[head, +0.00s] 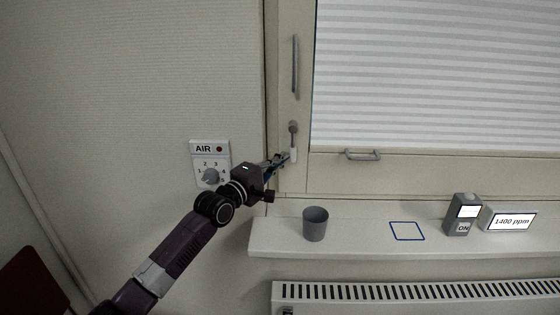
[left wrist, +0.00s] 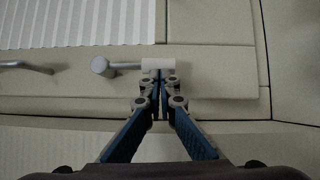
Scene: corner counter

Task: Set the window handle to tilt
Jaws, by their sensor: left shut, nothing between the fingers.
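The window handle (head: 293,128) is on the left part of the window frame, with a grey round pivot and a white grip (head: 293,153) pointing straight down. In the left wrist view the white grip (left wrist: 158,64) lies sideways, to the right of the grey pivot (left wrist: 100,67). My left gripper (head: 284,157) is at the grip's left side in the head view. In the left wrist view its shut, empty fingertips (left wrist: 160,76) are right beside the white grip. I cannot tell whether they touch it. My right gripper is not in view.
A vertical grey bar (head: 295,64) is above the handle, and a horizontal grey bar (head: 362,155) is to its right. An AIR dial panel (head: 210,162) is on the wall. The sill (head: 350,240) holds a grey cup (head: 315,224), a grey ON box (head: 462,215) and a 1400 ppm display (head: 508,220).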

